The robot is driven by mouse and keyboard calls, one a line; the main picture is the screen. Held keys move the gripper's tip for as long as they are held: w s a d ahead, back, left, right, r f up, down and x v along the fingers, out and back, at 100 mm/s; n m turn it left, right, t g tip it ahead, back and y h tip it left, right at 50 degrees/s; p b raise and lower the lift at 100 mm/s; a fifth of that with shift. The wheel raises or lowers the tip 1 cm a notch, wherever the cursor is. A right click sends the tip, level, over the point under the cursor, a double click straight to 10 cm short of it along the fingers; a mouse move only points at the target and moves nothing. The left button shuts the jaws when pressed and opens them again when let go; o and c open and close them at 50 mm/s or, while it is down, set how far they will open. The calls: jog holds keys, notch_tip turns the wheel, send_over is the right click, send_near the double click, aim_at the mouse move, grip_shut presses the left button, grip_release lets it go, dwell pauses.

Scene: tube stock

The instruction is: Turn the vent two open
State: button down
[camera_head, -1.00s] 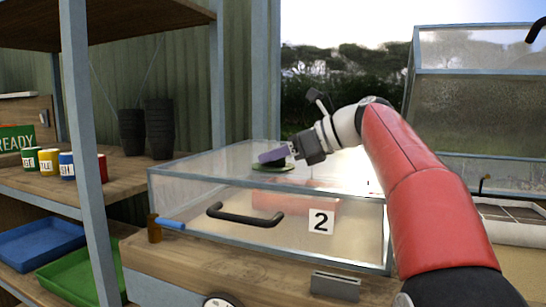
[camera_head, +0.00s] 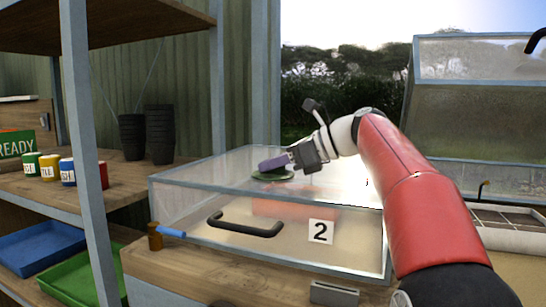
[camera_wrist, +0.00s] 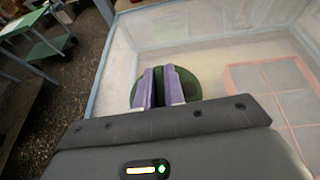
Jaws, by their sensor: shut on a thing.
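The vent is a dark green round disc (camera_head: 273,174) on the clear lid of the box (camera_head: 210,172) marked with a 2. In the wrist view the green disc (camera_wrist: 190,84) lies under and around my fingers. My gripper (camera_head: 268,164) has purple fingers and comes in from the right, low over the lid. In the wrist view the fingers (camera_wrist: 160,88) are close together at the disc's middle, shut on its grip. The grip itself is mostly hidden between the fingers. The lid lies closed.
A black handle (camera_head: 245,228) is on the box's front. The number 2 plate (camera_head: 321,231) is beside it. A shelf with small labelled pots (camera_head: 48,167) and black stacked pots (camera_head: 160,135) stands left. Another box with a raised lid (camera_head: 480,110) is at the right.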

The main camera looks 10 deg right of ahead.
jog(key=shift+r+n+g+y+p, duration=0.3)
jog(key=shift+r+n+g+p, duration=0.15)
jog(key=shift+g+p, duration=0.25)
jog(key=shift+w+f+n+g+y+p, duration=0.15)
jog(key=shift+n+g+y+p, duration=0.15)
jog(key=shift+n+g+p, duration=0.25)
jog(key=shift+f+n+g, duration=0.25)
jog(key=shift+n+g, duration=0.1)
jog(key=shift+n, duration=0.15)
jog(key=shift+n+g+y+b, duration=0.3)
jog(key=shift+n+g, duration=0.1)
jog(key=shift+g, duration=0.1)
jog(key=c, duration=1.5)
grip_release()
